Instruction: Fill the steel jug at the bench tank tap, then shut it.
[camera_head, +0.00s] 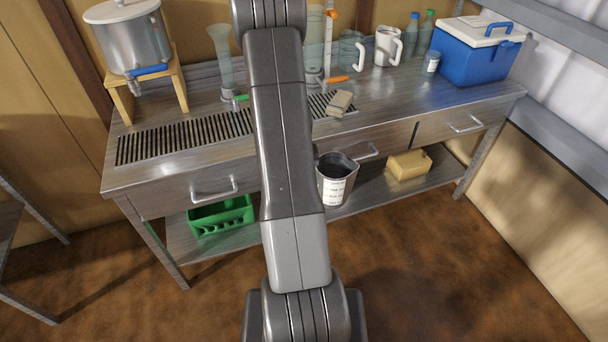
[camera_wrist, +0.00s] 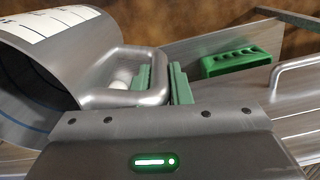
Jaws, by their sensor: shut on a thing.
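The steel jug (camera_head: 335,190), with a white printed label, hangs in front of the bench, roughly upright. Its inside looks dark and I cannot tell whether it holds water. In the wrist view the jug (camera_wrist: 50,75) lies at the left with its handle (camera_wrist: 120,60) towards me. My gripper (camera_wrist: 162,82) is shut on that handle between green pads; my arm hides it in the head view. The steel tank (camera_head: 133,42) stands on a wooden stand (camera_head: 180,82) at the bench's left end. Its tap (camera_head: 134,86) has a blue lever (camera_head: 148,70). No stream shows below it.
The bench (camera_head: 390,110) has a dark slotted grate (camera_head: 185,138). Tall glass vessels with green and orange levers, a clear jug (camera_head: 350,52), a white jug (camera_head: 387,46) and a blue cooler (camera_head: 478,55) stand behind. A green crate (camera_head: 220,215) sits below.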

